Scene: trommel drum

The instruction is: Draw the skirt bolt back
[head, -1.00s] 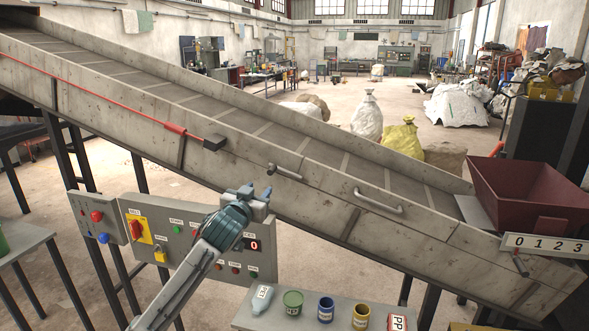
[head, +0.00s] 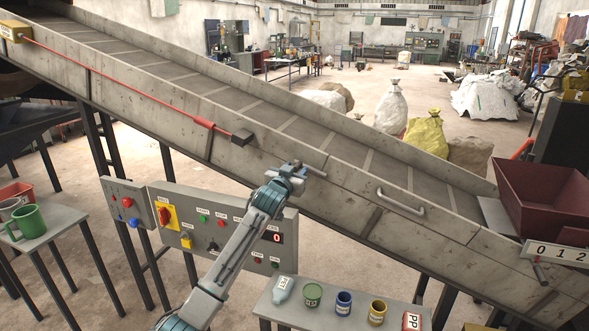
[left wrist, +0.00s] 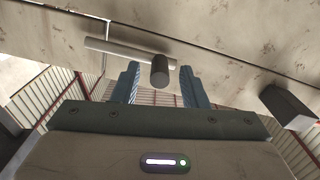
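The skirt bolt is a short grey rod (head: 317,172) on the side wall of the sloping conveyor, partly hidden by my left gripper in the head view. In the left wrist view it is a pale horizontal bar (left wrist: 118,51) with a dark round knob (left wrist: 160,72) sticking out towards me. My left gripper (head: 295,170) is at the bolt. Its two blue fingers (left wrist: 160,86) are apart, one on each side of the knob in the picture, with gaps on both sides. My right gripper is not in view.
A long grab handle (head: 400,202) is on the conveyor wall to the right. A dark block (head: 242,137) ends the red pull cord to the left. The control panel (head: 190,240) is below, and a bench (head: 285,311) with several containers stands in front.

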